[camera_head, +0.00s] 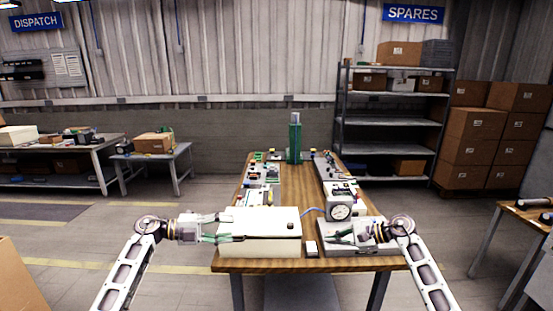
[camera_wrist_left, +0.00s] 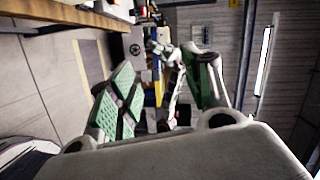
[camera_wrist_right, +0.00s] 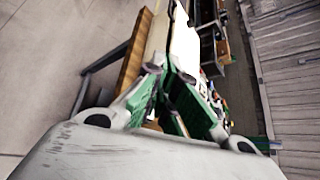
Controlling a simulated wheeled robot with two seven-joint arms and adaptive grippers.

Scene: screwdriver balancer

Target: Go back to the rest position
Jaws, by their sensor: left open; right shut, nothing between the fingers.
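My left gripper (camera_head: 226,230) is at the front left of the wooden table (camera_head: 228,265), in front of or over a cream box (camera_head: 275,224). Its green-padded fingers are spread and empty in the left wrist view (camera_wrist_left: 160,80). My right gripper (camera_head: 338,236) is at the front right, by a grey case with a round gauge (camera_head: 340,211). Its fingertips meet with nothing between them in the right wrist view (camera_wrist_right: 166,72). Both forearms come up from the bottom of the head view. I cannot tell whether either gripper touches anything below it.
A tall green device (camera_head: 295,140) stands at the table's far end. Small parts line both sides, with a bare wood strip between. A small white block (camera_head: 312,248) sits at the front edge. A shelf (camera_head: 390,122) and stacked cartons (camera_head: 473,143) stand behind right.

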